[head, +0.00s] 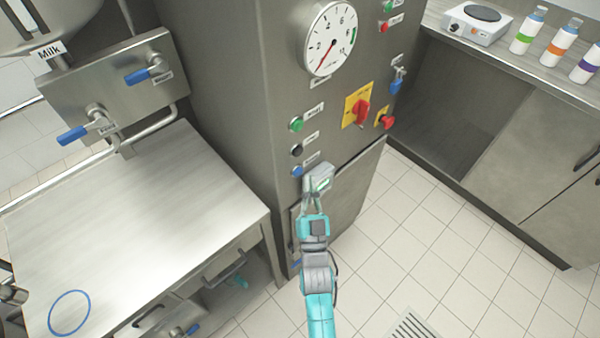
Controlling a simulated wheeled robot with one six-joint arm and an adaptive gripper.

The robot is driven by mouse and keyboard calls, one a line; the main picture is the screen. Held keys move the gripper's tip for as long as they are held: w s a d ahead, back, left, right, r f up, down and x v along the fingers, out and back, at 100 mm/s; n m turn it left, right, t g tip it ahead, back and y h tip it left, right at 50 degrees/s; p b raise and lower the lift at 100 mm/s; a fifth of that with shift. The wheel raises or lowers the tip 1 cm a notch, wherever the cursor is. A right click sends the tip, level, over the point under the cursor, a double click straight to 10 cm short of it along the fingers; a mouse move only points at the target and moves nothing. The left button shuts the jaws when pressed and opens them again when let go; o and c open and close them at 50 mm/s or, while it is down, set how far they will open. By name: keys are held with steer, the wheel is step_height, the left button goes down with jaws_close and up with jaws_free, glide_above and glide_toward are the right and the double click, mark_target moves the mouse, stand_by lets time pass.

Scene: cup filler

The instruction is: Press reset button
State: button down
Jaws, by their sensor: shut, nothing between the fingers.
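The tall grey metal cabinet carries a column of round buttons on its front face: a green one (296,125), a black one (297,150) and a blue one (297,171) lowest. Each has a small label on its right, too small to read, so I cannot tell from the lettering which is reset. My gripper (313,190) is shut and empty, at the end of the teal and grey arm. It is just below and right of the blue button. A small pale grey box (319,178) shows at the fingertips. Contact with the button or cabinet cannot be made out.
A round gauge (329,39) is above. A steel table (130,215) stands left. Tiled floor is open at right.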

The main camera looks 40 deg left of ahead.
steer(key=shift+s+d, duration=0.2)
steer(key=shift+d, duration=2.6)
steer(key=s+d+f+m+t+h, duration=0.1)
steer(key=s+d+f+h, duration=0.2)
steer(key=d, duration=0.6)
steer(key=s+d+f+m+h, duration=0.1)
steer(key=s+d+f+h, duration=0.15)
steer(key=d, duration=0.55)
steer(key=s+d+f+m+t+h, duration=0.1)
steer(key=s+d+f+h, duration=0.25)
steer(key=d, duration=0.55)
steer(key=s+d+r+m+g+h, duration=0.1)
steer(key=s+d+r+h, duration=0.3)
steer(key=s+d, duration=0.4)
steer(key=s+d+r+m+g+h, duration=0.2)
steer(key=s+d, duration=0.5)
steer(key=s, duration=0.5)
steer(key=r+m+h, duration=0.1)
steer(key=r+h, duration=0.1)
steer(key=shift+s+d+h, duration=0.3)
steer(key=shift+s+d, duration=0.05)
steer(key=shift+s, duration=0.05)
steer(key=shift+s, duration=0.1)
